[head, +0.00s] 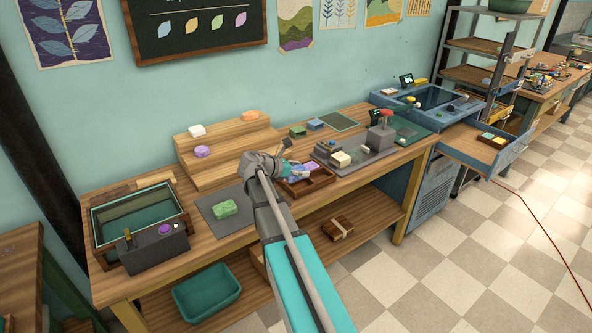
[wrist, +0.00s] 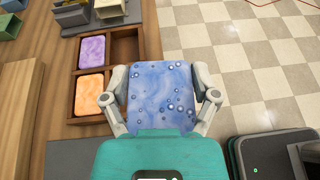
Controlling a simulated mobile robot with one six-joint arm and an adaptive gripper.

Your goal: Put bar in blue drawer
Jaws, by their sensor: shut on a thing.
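My gripper (wrist: 162,100) is shut on a blue marbled bar (wrist: 160,82) with bubble-like dots, gripped by its two sides. In the head view my gripper (head: 290,165) is above the wooden tray (head: 311,185) on the workbench; the arm partly hides this area. The tray also shows in the wrist view (wrist: 122,32), left of the held bar, with a purple bar (wrist: 92,52) and an orange bar (wrist: 89,94) in its left compartments. The blue drawer (head: 513,150) is pulled open from the blue cabinet at the right, with small coloured pieces (head: 491,139) inside.
A green bar (head: 224,209) lies on a grey mat. Wooden steps (head: 225,160) hold several bars behind. A grey stand with a red handle (head: 381,133) rises between the tray and cabinet. The checkered floor (head: 450,240) in front is open.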

